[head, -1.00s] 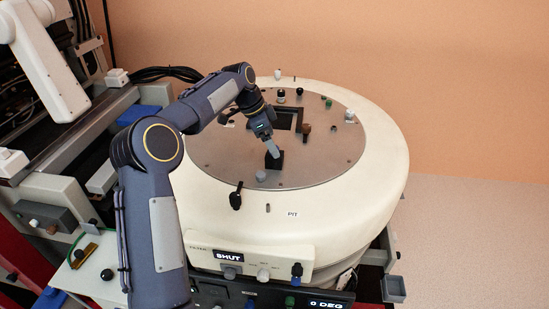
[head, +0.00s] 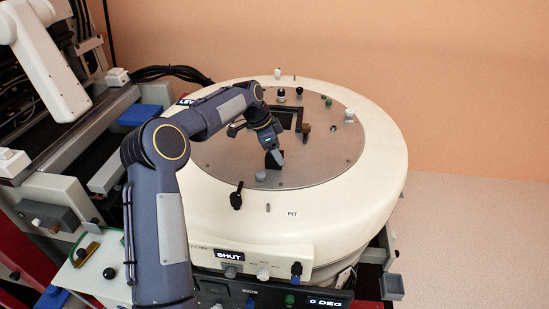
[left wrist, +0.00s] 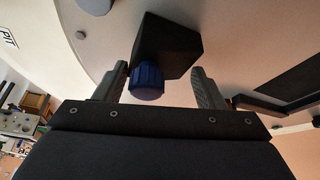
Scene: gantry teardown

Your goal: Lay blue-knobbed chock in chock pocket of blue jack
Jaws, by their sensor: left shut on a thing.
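The blue-knobbed chock is a black block with a ribbed blue knob; in the left wrist view (left wrist: 175,42) its knob sits between my fingers. In the head view the black block (head: 273,161) stands on the round grey plate, partly hidden by my left gripper (head: 277,155). My left gripper, also in the left wrist view (left wrist: 160,72), is shut on the chock. The block appears to be at the plate's surface; I cannot tell whether it is lifted. I cannot make out the blue jack or its chock pocket with certainty. My right gripper is not in view.
The plate (head: 325,160) tops a wide cream drum (head: 385,160). A dark square opening (head: 287,118), a brown block (head: 306,128) and several small knobs are on it. A grey knob (head: 261,176) stands close to the chock. A blue block (head: 138,115) lies at left.

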